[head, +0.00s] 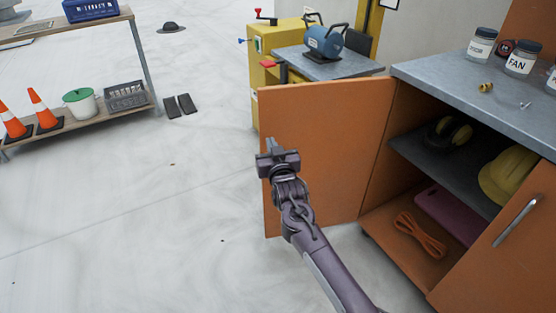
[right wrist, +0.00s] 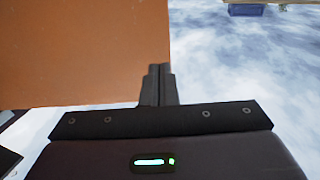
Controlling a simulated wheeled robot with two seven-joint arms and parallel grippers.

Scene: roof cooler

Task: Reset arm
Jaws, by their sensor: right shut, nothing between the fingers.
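My right gripper (head: 277,157) is in the middle of the head view, in front of the open orange cabinet door (head: 330,135). It is shut and empty. In the right wrist view its closed fingers (right wrist: 158,80) overlap the edge of the orange door (right wrist: 80,50); I cannot tell whether they touch it. My right arm reaches up from the bottom of the head view. My left gripper is not in view.
The orange cabinet (head: 400,262) at the right holds a yellow helmet (head: 512,177), ear muffs (head: 450,134) and an orange cord (head: 419,236). Jars stand on its grey top (head: 450,80). A shelf with cones (head: 44,110) is at the left. The floor (head: 130,220) between is clear.

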